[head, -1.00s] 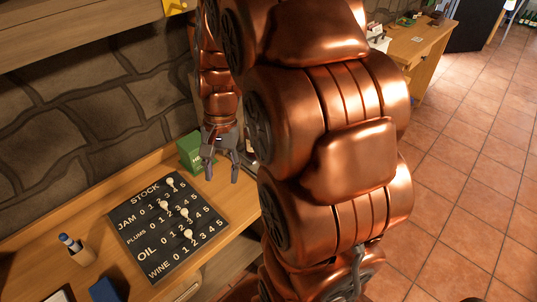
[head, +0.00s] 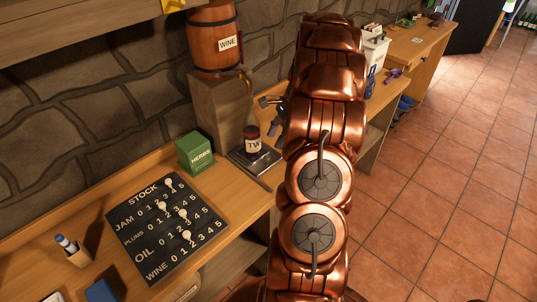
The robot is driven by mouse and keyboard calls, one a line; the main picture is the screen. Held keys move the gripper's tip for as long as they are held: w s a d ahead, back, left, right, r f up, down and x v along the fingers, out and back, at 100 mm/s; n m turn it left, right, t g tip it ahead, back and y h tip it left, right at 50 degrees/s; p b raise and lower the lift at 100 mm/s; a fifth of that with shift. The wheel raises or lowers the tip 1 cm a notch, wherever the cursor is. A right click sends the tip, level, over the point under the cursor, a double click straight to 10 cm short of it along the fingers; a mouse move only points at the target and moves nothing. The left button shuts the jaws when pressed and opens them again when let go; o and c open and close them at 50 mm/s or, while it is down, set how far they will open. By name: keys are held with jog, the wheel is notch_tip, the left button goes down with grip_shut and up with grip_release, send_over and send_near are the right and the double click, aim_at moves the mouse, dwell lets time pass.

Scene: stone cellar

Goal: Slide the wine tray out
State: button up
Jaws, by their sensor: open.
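A flat grey metal tray (head: 238,158), which I take for the wine tray, lies on the bench at the foot of the stone block under the barrel. A dark bar extends from its front toward the bench edge. A dark jar (head: 252,145) with a pale label, partly readable as "TW", stands on it. The wooden barrel (head: 212,35) labelled "WINE" sits above on the stone block (head: 222,103). My gripper (head: 268,115) is open, just behind and right of the jar. My arm hides part of the gripper and the bench right of the tray.
A green herbs box (head: 195,153) stands left of the tray. The stock board (head: 166,225) with white pegs lies in front of it. A pen holder (head: 74,252) is at the lower left. A white container (head: 375,50) stands farther along the bench. The tiled floor at right is clear.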

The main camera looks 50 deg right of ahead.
aim_at(267, 157)
jog(key=shift+p+x, duration=1.1)
jog(key=shift+x, duration=2.75)
grip_shut()
